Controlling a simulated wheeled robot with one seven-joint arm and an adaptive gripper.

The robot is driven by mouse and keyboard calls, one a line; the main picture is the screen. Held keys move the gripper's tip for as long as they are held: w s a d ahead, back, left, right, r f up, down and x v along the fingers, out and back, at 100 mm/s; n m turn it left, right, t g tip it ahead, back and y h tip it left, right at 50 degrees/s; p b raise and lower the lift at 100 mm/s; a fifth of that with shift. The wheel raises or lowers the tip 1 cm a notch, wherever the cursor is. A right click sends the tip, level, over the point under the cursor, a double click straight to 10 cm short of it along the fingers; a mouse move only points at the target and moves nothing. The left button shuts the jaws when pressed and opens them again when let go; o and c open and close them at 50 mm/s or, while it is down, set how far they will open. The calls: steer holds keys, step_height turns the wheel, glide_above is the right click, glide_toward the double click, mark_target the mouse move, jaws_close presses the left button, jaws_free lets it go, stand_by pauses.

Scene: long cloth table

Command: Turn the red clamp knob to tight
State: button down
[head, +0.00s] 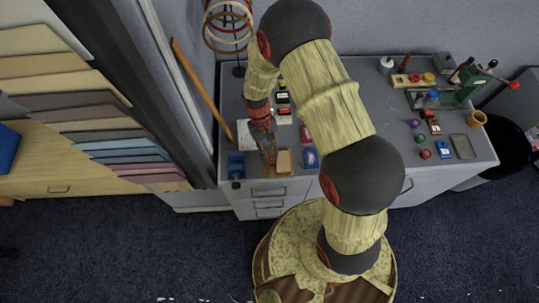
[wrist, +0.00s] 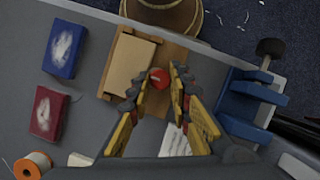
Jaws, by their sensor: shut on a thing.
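The red clamp knob (wrist: 159,76) shows in the wrist view as a small round red cap on a brown wooden base (wrist: 174,52). A light tan block (wrist: 131,66) lies on the base beside it; the block also shows in the head view (head: 284,161). My gripper (wrist: 157,84) is shut on the knob, one finger on each side of it. In the head view my gripper (head: 268,155) is low at the front left of the grey table, just left of the tan block. The knob's sides and any tightness mark are hidden or too small to tell.
A blue bracket (wrist: 248,100) stands close to the right in the wrist view. A blue box (wrist: 64,48), a red box (wrist: 49,112) and an orange spool (wrist: 33,164) are at the left. A green press (head: 470,88) is at the far right of the table (head: 375,150).

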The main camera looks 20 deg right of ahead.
steer(key=c, duration=1.7)
jaws_free()
steer(key=shift+o, duration=0.2)
steer(key=shift+r, duration=0.1)
steer(key=v, duration=1.1)
steer(key=shift+w+r, duration=0.25)
steer(key=shift+r, duration=0.1)
